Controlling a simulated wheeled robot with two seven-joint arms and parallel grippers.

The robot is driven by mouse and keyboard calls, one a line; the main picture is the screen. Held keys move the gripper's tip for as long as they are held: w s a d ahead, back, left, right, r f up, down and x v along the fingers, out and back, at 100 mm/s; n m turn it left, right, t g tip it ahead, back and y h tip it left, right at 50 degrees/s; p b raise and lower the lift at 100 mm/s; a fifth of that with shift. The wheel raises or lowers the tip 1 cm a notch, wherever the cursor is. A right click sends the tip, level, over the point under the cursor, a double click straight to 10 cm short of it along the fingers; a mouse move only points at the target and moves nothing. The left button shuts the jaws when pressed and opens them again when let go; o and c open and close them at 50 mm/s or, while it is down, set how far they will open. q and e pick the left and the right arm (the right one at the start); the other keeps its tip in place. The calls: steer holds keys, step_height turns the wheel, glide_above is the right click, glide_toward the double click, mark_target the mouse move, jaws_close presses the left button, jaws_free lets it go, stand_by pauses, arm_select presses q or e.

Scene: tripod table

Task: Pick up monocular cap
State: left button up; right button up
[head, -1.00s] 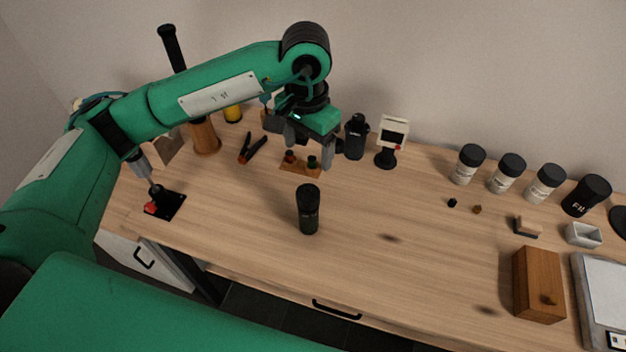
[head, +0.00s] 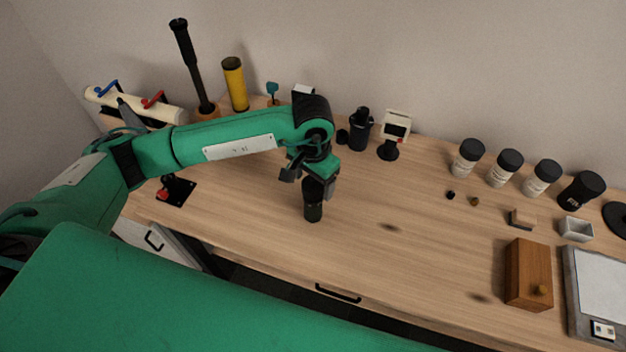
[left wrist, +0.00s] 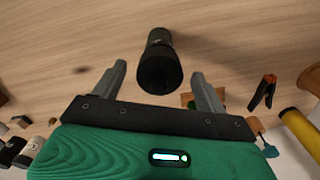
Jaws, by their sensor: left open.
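A dark upright cylinder, which looks like the monocular (head: 313,213), stands on the table near its front edge. Its black top end, apparently the cap (left wrist: 160,72), faces the left wrist camera. In the head view my gripper partly hides that top. My left gripper (head: 311,180) is open, pointing down over the cylinder. In the left wrist view its two fingers (left wrist: 158,76) stand on either side of the black end, with gaps on both sides. I cannot tell whether they are level with the cap. My right gripper is not in view.
Behind stand a black bottle (head: 360,130) and a small white display stand (head: 394,133). Several black-lidded jars (head: 466,158), a wooden box (head: 528,274) and a scale (head: 597,285) are at the right. The table right of the cylinder is mostly clear.

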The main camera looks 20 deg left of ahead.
arm_select(q)
steer(key=shift+f, duration=0.4)
steer(key=c, duration=1)
steer(key=shift+r, duration=0.1)
